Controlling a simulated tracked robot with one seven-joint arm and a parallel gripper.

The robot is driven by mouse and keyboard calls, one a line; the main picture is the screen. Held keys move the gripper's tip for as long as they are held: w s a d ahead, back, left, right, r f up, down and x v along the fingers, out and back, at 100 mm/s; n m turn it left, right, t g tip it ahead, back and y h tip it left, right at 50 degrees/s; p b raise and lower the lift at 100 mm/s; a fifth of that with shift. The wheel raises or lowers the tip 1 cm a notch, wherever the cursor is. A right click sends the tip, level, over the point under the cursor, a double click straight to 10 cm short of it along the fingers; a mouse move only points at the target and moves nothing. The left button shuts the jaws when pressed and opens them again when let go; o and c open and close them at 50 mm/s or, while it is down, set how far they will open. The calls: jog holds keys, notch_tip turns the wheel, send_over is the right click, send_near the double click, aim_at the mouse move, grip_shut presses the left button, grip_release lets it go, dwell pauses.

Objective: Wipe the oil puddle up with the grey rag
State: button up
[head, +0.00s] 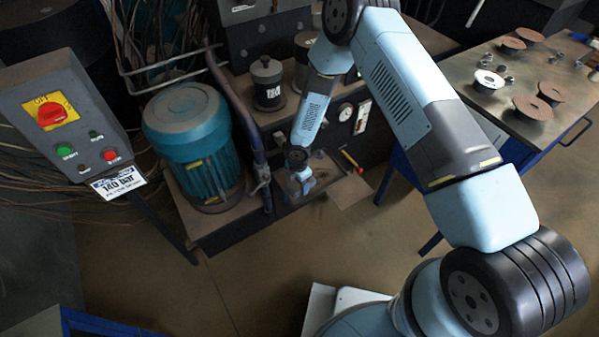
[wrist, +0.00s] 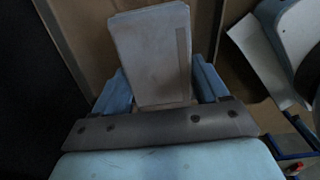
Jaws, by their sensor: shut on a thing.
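My gripper (head: 302,184) is low over the front of the pump bench (head: 240,212) in the head view. In the wrist view, my gripper (wrist: 161,88) is shut on a flat, pale grey piece with a darker stripe near one edge, which looks like the grey rag (wrist: 150,45). It sticks out beyond both blue fingers. In the head view the rag is too small to make out apart from the gripper. I cannot clearly tell an oil puddle in either view; the bench surface around the gripper is dark and partly hidden by my arm.
A teal motor (head: 190,135) and a bent pipe (head: 240,110) stand left of my gripper. A red-handled tool (head: 350,160) lies just right of it. A control box (head: 70,120) is at the left. A table (head: 465,65) with several flap discs is at the right.

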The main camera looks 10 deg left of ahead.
jog(key=shift+w+a+r, duration=0.1)
jog(key=shift+r, duration=0.85)
jog(key=shift+w+d+r, duration=0.1)
jog(key=shift+d+r, duration=0.05)
jog(key=shift+r, duration=0.4)
jog(key=shift+d+r, duration=0.1)
jog(key=shift+r, duration=2.25)
